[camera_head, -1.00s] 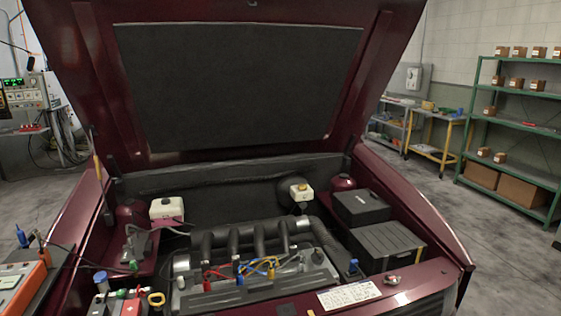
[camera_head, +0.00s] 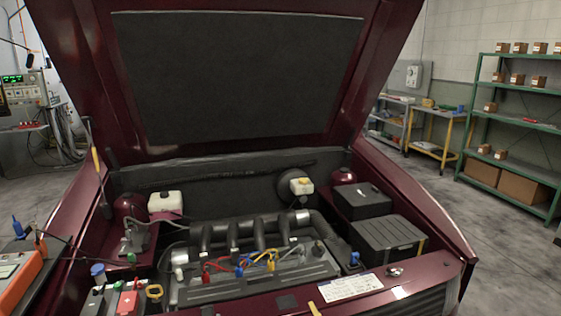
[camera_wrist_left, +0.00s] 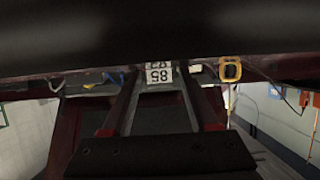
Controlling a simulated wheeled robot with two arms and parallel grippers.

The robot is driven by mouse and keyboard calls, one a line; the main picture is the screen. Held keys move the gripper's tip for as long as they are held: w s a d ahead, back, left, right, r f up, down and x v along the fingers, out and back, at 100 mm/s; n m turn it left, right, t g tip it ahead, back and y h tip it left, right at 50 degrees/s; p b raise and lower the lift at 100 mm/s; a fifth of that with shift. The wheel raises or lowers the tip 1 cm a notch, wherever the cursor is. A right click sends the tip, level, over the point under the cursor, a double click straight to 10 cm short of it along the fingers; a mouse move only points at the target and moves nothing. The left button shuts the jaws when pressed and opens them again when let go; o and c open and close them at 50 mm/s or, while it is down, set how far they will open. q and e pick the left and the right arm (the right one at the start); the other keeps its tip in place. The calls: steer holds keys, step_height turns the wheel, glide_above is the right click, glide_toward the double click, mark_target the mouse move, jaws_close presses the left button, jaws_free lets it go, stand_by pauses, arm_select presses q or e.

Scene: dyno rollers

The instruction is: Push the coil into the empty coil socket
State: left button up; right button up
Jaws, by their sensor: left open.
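In the head view, the engine (camera_head: 255,283) lies in the open car bay with red, blue and yellow connectors on its cover. A small dark upright part (camera_head: 318,248) at the right end of the cover may be the coil, but it is too small to be sure. I cannot make out an empty socket. My left gripper (camera_wrist_left: 158,74) shows only in the left wrist view, with its two dark fingers spread and nothing seen held between them. A label reading 85, upside down, shows beyond the fingertips. My right gripper is in neither view.
The raised hood (camera_head: 240,75) hangs over the bay. A black box (camera_head: 375,243) sits on the bay's right. A white label (camera_head: 350,287) lies on the front edge.

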arm_select(q)
jaws_close()
steer(key=shift+r, duration=0.1)
steer(key=shift+r+p, duration=1.3)
steer(key=shift+r, duration=2.15)
steer(key=shift+f, duration=0.1)
